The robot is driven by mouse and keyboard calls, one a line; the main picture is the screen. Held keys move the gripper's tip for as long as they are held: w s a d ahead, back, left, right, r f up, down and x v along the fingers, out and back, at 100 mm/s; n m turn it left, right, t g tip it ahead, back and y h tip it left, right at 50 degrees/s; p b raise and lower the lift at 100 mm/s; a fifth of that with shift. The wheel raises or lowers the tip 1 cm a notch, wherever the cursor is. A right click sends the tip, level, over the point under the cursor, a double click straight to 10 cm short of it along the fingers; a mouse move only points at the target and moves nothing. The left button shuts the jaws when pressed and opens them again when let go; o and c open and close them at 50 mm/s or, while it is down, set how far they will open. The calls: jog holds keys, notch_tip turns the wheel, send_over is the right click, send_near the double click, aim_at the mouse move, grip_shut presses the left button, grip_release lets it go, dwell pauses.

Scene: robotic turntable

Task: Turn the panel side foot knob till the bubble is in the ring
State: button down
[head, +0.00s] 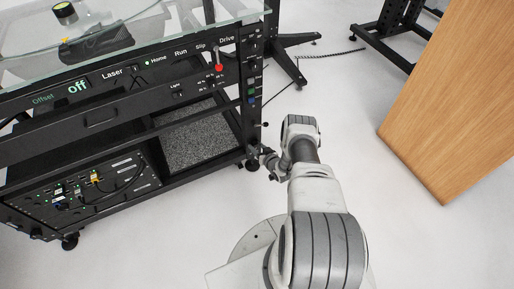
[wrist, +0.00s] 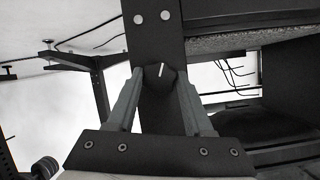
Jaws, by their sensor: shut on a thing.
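The foot knob (wrist: 158,76) is a dark knob with a white mark, at the foot of a black upright in the wrist view. My gripper (wrist: 160,80) has one finger on each side of it and is shut on it. In the head view my gripper (head: 266,158) is low at the right front corner of the black cart (head: 258,100), and the knob cannot be made out there.
A glass top (head: 150,22) covers the cart, with a black device with a yellow part (head: 95,38) at the upper left. A red-knobbed lever (head: 219,68) stands at the panel. A wooden panel (head: 460,110) is at right. The floor between is clear.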

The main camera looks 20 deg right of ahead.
jog(key=m+y, duration=0.2)
jog(key=m, duration=0.1)
jog(key=shift+d, duration=0.15)
jog(key=shift+m+y, duration=0.3)
dwell(0.4)
jog(key=shift+c, duration=1.5)
grip_release()
jog(key=shift+s, duration=0.1)
